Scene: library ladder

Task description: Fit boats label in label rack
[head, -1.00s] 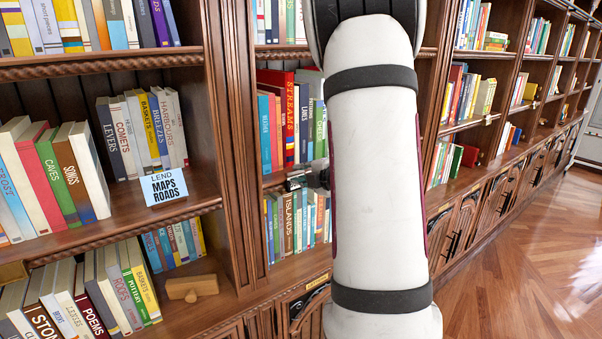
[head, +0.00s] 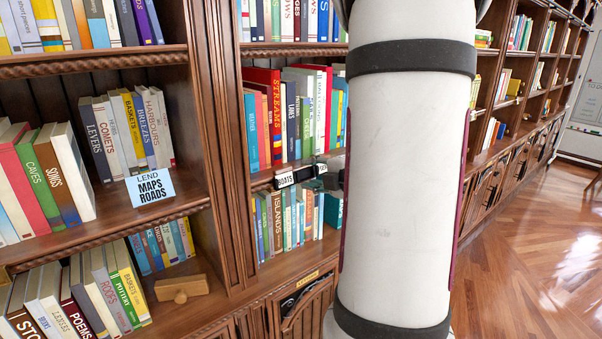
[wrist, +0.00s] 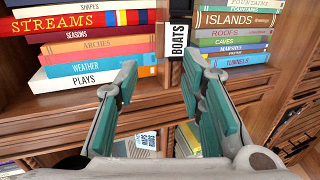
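The boats label (wrist: 178,42) is a small white tag with black lettering "BOATS". In the wrist view it sits at the front edge of a shelf board, beside a dark strip that may be the label rack. It also shows in the head view (head: 285,180). I cannot tell how fully it is seated. My gripper (wrist: 160,63) is open, with teal pads on both fingers. Its fingertips point at the shelf edge, the right tip just below the label, and nothing shows held between them. In the head view my arm hides most of the gripper.
Books (head: 290,115) fill the shelf above the label, and more books (head: 290,218) stand below. A "LEND MAPS ROADS" card (head: 150,188) stands on the left shelf, above a wooden block (head: 181,289). Open wooden floor (head: 535,235) lies to the right.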

